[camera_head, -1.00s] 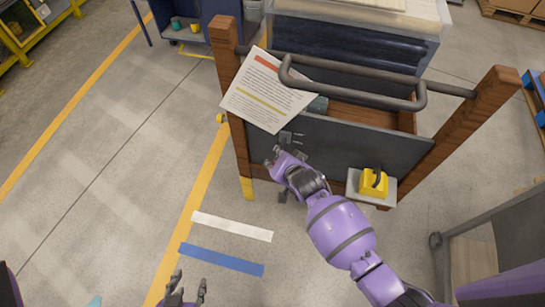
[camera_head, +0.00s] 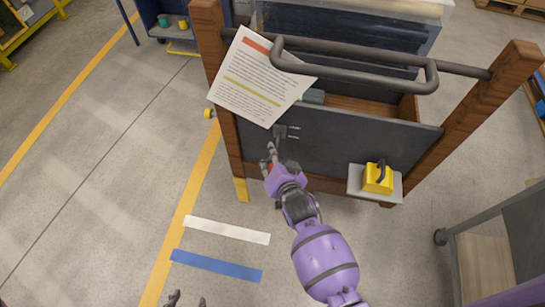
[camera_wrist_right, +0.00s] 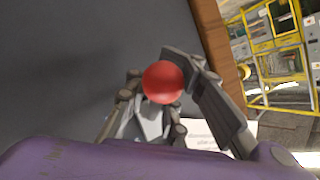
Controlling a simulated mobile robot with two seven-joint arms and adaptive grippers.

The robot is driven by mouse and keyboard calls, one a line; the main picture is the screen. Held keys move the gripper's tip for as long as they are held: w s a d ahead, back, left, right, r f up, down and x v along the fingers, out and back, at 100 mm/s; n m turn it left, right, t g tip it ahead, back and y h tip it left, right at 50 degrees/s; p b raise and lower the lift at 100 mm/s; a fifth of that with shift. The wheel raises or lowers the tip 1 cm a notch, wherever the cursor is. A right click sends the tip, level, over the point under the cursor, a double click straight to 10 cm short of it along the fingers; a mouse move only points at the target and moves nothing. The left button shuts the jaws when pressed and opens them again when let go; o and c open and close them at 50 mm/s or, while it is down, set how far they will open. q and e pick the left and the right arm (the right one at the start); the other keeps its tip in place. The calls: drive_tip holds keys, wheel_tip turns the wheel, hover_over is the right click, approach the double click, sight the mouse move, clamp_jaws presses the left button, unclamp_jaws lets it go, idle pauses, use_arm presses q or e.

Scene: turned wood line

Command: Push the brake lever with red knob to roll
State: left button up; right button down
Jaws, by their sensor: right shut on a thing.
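The brake lever's red knob (camera_wrist_right: 163,82) shows as a round ball in the right wrist view, between the fingers of my right gripper (camera_wrist_right: 155,100). In the head view my right gripper (camera_head: 270,158) is at the cart's dark front panel (camera_head: 335,145), just below a small dark lever mount (camera_head: 280,131). Only a sliver of red shows there, and the fingers hide most of the lever. My right gripper is shut on the knob. My left gripper (camera_head: 187,300) shows only its fingertips at the bottom edge, apart and empty.
A printed sheet (camera_head: 258,80) hangs over the panel's upper left. A grey handle bar (camera_head: 350,78) crosses above. A yellow block (camera_head: 377,178) sits on a small shelf at the right. A grey cart (camera_head: 470,245) stands at lower right. The floor at left is open.

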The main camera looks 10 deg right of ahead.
use_arm(q)
drive_tip(key=shift+s, duration=0.1)
use_arm(e)
drive_tip(key=shift+f, duration=0.25)
drive_tip(key=c, duration=1.8)
unclamp_jaws()
drive_tip(key=shift+c, duration=0.2)
use_arm(q)
drive_tip(key=shift+s+f, duration=0.1)
drive_tip(key=shift+s, duration=0.15)
use_arm(e)
drive_tip(key=shift+o, duration=0.6)
drive_tip(key=shift+s+d+r, duration=0.1)
drive_tip(key=shift+s, duration=0.1)
use_arm(q)
drive_tip(key=shift+w, duration=0.2)
use_arm(e)
drive_tip(key=v, duration=1.1)
drive_tip(key=shift+s+r, duration=0.25)
drive_tip(key=shift+r, duration=0.05)
